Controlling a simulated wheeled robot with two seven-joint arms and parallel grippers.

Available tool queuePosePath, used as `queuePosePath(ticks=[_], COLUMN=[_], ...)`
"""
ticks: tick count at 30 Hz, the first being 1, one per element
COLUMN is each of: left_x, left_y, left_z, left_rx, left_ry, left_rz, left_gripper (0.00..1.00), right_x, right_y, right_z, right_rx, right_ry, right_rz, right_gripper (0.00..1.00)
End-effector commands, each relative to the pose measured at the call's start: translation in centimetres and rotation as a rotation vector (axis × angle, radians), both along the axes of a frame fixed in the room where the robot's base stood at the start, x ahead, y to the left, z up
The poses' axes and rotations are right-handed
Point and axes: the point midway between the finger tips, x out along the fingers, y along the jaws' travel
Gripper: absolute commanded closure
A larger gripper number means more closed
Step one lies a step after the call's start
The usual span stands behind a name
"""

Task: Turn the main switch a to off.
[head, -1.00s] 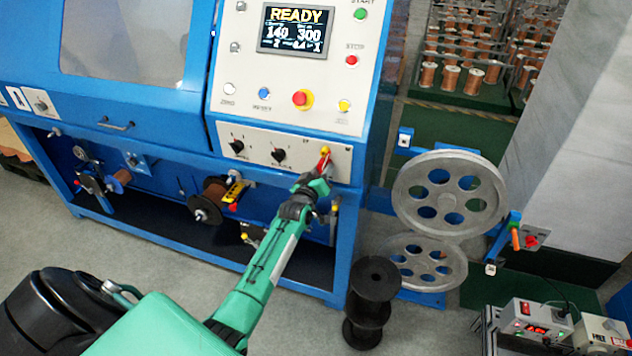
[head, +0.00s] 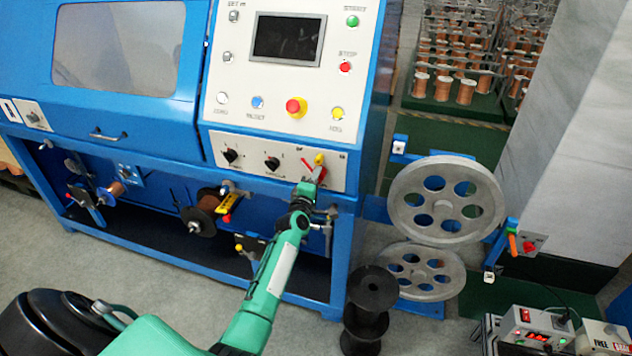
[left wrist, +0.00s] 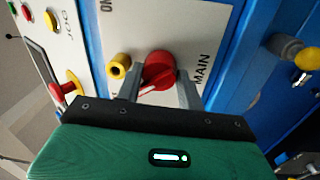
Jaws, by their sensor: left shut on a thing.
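The main switch is a red rotary knob (left wrist: 157,70) with a white mark, on a white plate lettered MAIN in the left wrist view. In the head view the red switch (head: 318,173) sits at the right end of the machine's lower control strip. My left gripper (head: 311,183) reaches up to it from below. In the left wrist view my left gripper's two fingers (left wrist: 160,87) stand on either side of the knob, shut on it. The fingers hide part of the plate. The machine's display (head: 287,38) is dark. My right gripper is not in view.
A yellow knob (left wrist: 118,66) sits close beside the left finger. Black selector knobs (head: 272,163) lie left on the same strip. A red emergency button (head: 296,107) is above. Large grey pulleys (head: 445,199) and black spools (head: 371,290) stand to the right.

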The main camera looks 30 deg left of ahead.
Motion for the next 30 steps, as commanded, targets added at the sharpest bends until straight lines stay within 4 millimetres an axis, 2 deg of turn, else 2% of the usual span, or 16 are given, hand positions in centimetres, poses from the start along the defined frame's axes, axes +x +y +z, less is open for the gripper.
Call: queuePosePath(ticks=[13,30], left_x=[-0.02,-0.09], left_y=[0.16,0.3], left_z=[0.03,-0.05], left_rx=[-0.244,-0.288], left_ry=[-0.06,-0.071], left_rz=[0.003,0.006], left_gripper=[1.0,1.0], right_x=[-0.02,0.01], right_y=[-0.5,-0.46], right_z=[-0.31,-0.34], right_rx=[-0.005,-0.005], right_ry=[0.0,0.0], right_rz=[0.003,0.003], right_gripper=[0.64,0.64])
